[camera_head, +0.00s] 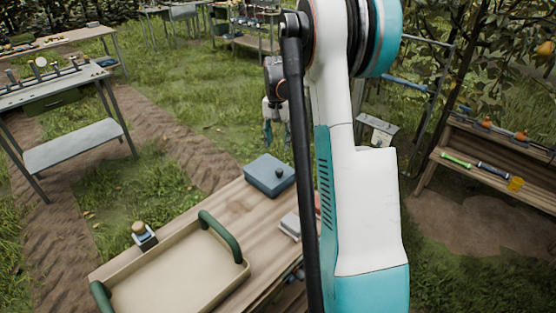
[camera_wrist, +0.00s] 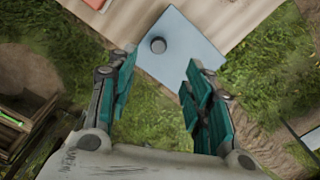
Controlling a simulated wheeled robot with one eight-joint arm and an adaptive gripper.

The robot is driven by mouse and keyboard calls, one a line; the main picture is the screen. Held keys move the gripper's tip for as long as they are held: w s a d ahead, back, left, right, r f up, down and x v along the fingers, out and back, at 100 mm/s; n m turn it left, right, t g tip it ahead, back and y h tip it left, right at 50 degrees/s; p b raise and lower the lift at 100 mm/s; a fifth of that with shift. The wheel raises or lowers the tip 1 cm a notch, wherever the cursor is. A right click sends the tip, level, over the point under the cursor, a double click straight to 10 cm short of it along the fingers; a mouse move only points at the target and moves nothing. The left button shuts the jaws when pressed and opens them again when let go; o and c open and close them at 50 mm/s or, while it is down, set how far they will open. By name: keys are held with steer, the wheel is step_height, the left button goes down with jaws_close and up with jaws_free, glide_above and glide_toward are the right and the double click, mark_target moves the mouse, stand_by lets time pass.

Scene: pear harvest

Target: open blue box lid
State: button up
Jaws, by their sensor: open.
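A blue box (camera_head: 269,176) with a flat lid and a dark round knob (camera_head: 279,173) sits at the far end of the wooden table. The lid lies on the box. In the wrist view the blue lid (camera_wrist: 185,48) shows from above, with its grey knob (camera_wrist: 158,45) near the left side. My gripper (camera_head: 275,138) is above and beyond the box in the head view. In the wrist view my gripper (camera_wrist: 158,92) is open and empty, its teal fingers spread wide. The knob lies ahead of the fingertips, not between them.
A beige tray (camera_head: 180,283) with green handles fills the near part of the wooden table (camera_head: 222,212). A small dark bottle-like object (camera_head: 144,236) stands by the tray. A grey object (camera_head: 290,226) lies partly hidden behind my arm. A shelf (camera_head: 500,165) with tools stands at right.

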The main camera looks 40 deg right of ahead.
mark_target(279, 170)
steer(key=f+b, duration=0.1)
steer(key=f, duration=0.3)
steer(key=f+b, duration=0.1)
steer(key=f, duration=0.4)
steer(key=d+f+b, duration=0.1)
steer(key=f, duration=0.4)
steer(key=shift+w, duration=0.2)
jaws_close()
